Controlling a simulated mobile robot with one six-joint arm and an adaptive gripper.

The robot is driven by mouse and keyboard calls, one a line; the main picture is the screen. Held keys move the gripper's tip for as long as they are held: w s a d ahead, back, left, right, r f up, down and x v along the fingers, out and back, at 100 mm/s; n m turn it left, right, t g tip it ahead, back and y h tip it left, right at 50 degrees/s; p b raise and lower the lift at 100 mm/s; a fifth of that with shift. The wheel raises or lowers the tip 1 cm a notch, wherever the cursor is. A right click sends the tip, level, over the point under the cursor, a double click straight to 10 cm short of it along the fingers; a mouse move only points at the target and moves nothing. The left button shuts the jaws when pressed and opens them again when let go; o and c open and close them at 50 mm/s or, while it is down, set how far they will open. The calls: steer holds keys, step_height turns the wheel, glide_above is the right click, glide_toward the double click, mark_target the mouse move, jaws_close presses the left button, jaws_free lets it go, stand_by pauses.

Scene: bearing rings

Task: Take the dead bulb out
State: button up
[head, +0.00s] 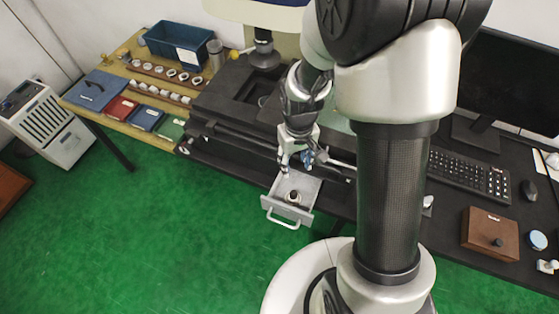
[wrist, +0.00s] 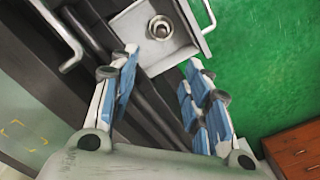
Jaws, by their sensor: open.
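A grey drawer (head: 275,203) stands pulled out below the dark bench unit. A small round metallic piece with a dark centre, which looks like the bulb in its holder (head: 293,197), sits inside it. In the wrist view the bulb (wrist: 160,27) stands near the middle of the drawer floor (wrist: 178,46), ahead of the fingertips. My gripper (head: 296,164) is above the back part of the drawer, apart from the bulb. In the wrist view its blue-padded fingers (wrist: 160,66) are spread with nothing between them.
The drawer has raised walls and a front handle (head: 281,221). A microscope-like instrument (head: 264,52) stands behind. A wooden table (head: 70,98) with trays and rings is at left. A keyboard (head: 470,176) and brown box (head: 490,234) are at right. Green floor (head: 200,250) is clear in front.

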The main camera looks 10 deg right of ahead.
steer(key=b, duration=0.4)
glide_above(294, 193)
steer(key=w, duration=0.1)
step_height(294, 193, down, 12)
steer(key=shift+f, duration=0.2)
steer(key=f+b, duration=0.1)
steer(key=f, duration=0.1)
steer(key=s+f+b, duration=0.1)
steer(key=f, duration=0.1)
steer(key=shift+f, duration=0.3)
steer(key=shift+w+f, duration=0.1)
steer(key=shift+f, duration=0.25)
steer(key=shift+c, duration=0.4)
jaws_close()
